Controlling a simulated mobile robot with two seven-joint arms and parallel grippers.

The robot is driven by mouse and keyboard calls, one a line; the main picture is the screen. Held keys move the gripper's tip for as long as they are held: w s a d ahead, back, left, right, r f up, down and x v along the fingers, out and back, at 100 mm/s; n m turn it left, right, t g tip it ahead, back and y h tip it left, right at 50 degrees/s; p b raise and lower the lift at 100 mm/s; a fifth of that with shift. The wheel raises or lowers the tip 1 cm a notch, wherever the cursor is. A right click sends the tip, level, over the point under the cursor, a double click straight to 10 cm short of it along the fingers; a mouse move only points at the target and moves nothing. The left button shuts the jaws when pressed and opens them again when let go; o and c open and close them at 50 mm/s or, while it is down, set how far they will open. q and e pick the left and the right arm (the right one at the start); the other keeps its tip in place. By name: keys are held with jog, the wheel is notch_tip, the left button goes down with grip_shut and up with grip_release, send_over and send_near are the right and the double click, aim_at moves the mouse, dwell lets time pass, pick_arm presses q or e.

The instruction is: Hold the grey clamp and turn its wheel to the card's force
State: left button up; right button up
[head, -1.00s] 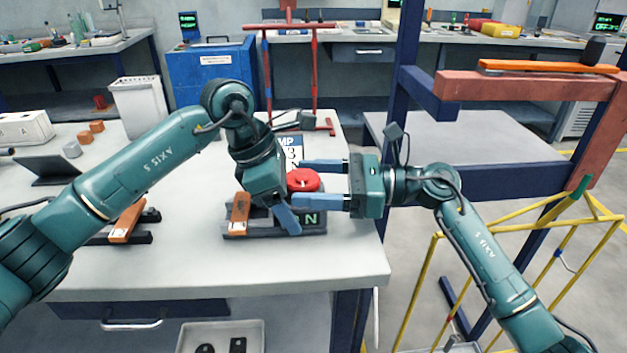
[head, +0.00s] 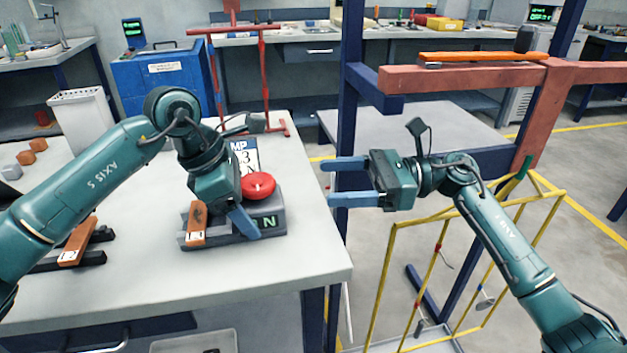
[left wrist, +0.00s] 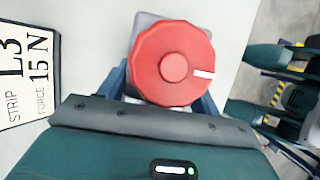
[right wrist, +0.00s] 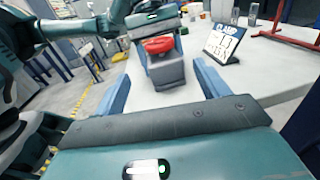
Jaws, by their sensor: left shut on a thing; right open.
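The grey clamp (head: 268,222) stands on the table near its right edge, with a green N display on its front. Its red wheel (head: 258,186) is on top; in the left wrist view the wheel (left wrist: 172,65) has a white mark at its right. My left gripper (head: 246,222) is shut on the clamp body, just below the wheel. My right gripper (head: 350,181) is open and empty, right of the clamp and apart from it. The card (left wrist: 28,62) reads "STRIP L3, FORCE 15 N"; it stands behind the clamp (right wrist: 230,42). The display's number is hidden.
A red stand (head: 265,85) rises behind. A blue post with a red beam (head: 465,78) and a yellow frame (head: 385,280) stand right.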

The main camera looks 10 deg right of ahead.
jog(key=shift+d, duration=0.35)
jog(key=n+g, duration=0.4)
jog(key=g, duration=0.2)
send_near(272, 176)
jog(key=a, duration=0.3)
jog(key=s+a, duration=0.1)
jog(key=a, duration=0.2)
jog(key=s+a, duration=0.1)
jog(key=a, duration=0.3)
jog(key=shift+d, duration=0.1)
jog(key=shift+c, duration=0.3)
jog(key=c, duration=0.9)
